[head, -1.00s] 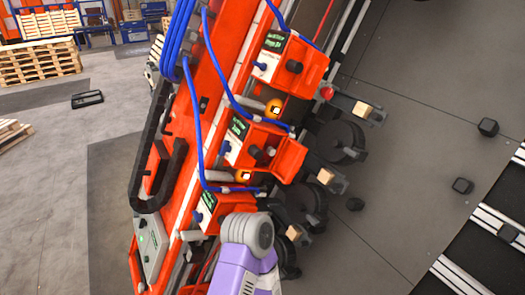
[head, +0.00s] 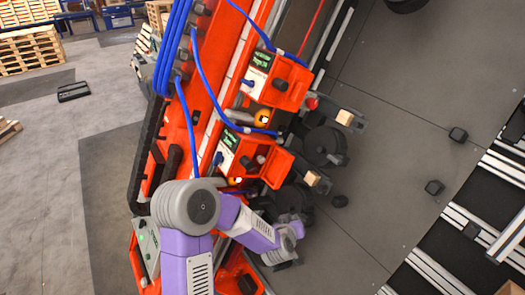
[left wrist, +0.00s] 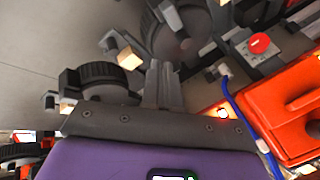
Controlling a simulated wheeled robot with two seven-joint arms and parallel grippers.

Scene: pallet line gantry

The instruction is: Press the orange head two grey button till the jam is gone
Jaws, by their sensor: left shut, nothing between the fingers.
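Orange heads stand in a row along the slanted orange gantry in the head view. The upper head (head: 281,82) and the middle head (head: 244,153) each carry a small dark green screen and a dark, knob-like button. The screen text is too small to tell which is head two. A lower head (head: 240,272) is partly hidden by my left arm. My left gripper (head: 286,262) is below the middle head, to its right, small and partly hidden by my wrist. In the left wrist view my fingers (left wrist: 163,86) are shut and empty, apart from an orange housing (left wrist: 285,110). My right gripper is out of view.
Glowing orange lamps (head: 262,118) sit between the heads. Dark rollers (head: 325,145) and brackets with pale wooden blocks (head: 344,117) jut out to the right. Blue hoses (head: 193,70) loop over the gantry. A red button (left wrist: 260,43) shows in the wrist view. Grey floor lies right.

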